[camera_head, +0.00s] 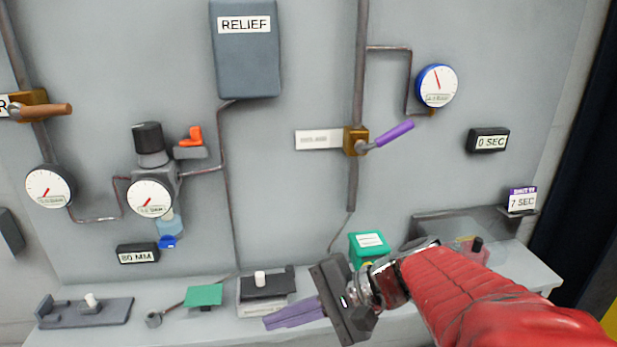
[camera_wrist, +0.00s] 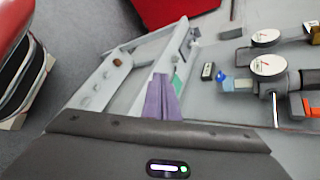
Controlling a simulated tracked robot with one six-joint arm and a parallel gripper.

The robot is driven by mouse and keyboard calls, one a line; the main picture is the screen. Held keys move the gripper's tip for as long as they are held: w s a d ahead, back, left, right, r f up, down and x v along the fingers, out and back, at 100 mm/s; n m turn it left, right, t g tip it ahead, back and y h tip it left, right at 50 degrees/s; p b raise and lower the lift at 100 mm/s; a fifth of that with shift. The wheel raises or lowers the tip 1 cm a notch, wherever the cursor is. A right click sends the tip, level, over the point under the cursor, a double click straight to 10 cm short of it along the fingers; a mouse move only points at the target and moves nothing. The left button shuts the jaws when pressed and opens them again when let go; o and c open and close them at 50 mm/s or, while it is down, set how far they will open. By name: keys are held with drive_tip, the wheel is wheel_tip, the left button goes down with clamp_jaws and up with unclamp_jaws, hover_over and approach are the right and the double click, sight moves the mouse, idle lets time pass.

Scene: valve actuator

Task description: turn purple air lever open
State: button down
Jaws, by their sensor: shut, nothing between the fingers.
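The purple air lever (camera_head: 393,132) sits on a brass valve body (camera_head: 355,140) on the vertical pipe, right of centre on the grey panel. It tilts up to the right, away from the pipe line. My gripper (camera_head: 268,322) has purple fingers and is low in front of the bench, below and left of the lever, well apart from it. Its fingers are shut and empty, pointing left. They also show in the wrist view (camera_wrist: 162,98). The lever is not visible in the wrist view.
A blue-rimmed gauge (camera_head: 437,86) hangs right of the lever. A brown-orange lever (camera_head: 45,109) is at far left. The RELIEF box (camera_head: 245,50) is at upper middle. Bench items include a green block (camera_head: 369,246) and a green plate (camera_head: 203,295). The panel below the purple lever is mostly clear.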

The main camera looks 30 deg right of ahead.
sight(384, 138)
drive_tip(key=w+d+r+m+t+h, duration=0.1)
drive_tip(key=d+r+m+t, duration=0.3)
drive_tip(key=d, duration=0.4)
drive_tip(key=w+d+r+m+t+h, duration=0.1)
drive_tip(key=w+d+r+m+t, duration=0.15)
drive_tip(key=d+m+t, duration=0.4)
drive_tip(key=w+d+r+m+t+h, duration=0.1)
drive_tip(key=d+r+t, duration=0.25)
drive_tip(key=d, duration=0.55)
drive_tip(key=s+d+r+m+t+h, duration=0.1)
drive_tip(key=s+d+m+h, duration=0.1)
drive_tip(key=d, duration=0.3)
drive_tip(key=s+d+r+m+t+h, duration=0.2)
drive_tip(key=s+d+m+h, duration=0.1)
drive_tip(key=d, duration=0.3)
drive_tip(key=shift+d+r+h, duration=0.15)
drive_tip(key=shift+r+h, duration=0.05)
drive_tip(key=shift+h, duration=0.6)
drive_tip(key=s+a+r+x, duration=0.1)
drive_tip(key=r+x, duration=0.1)
drive_tip(key=x, duration=1)
drive_tip(key=shift+w+a+r, duration=0.2)
drive_tip(key=shift+w+a, duration=0.1)
drive_tip(key=shift+w, duration=0.05)
drive_tip(key=shift+a, duration=0.15)
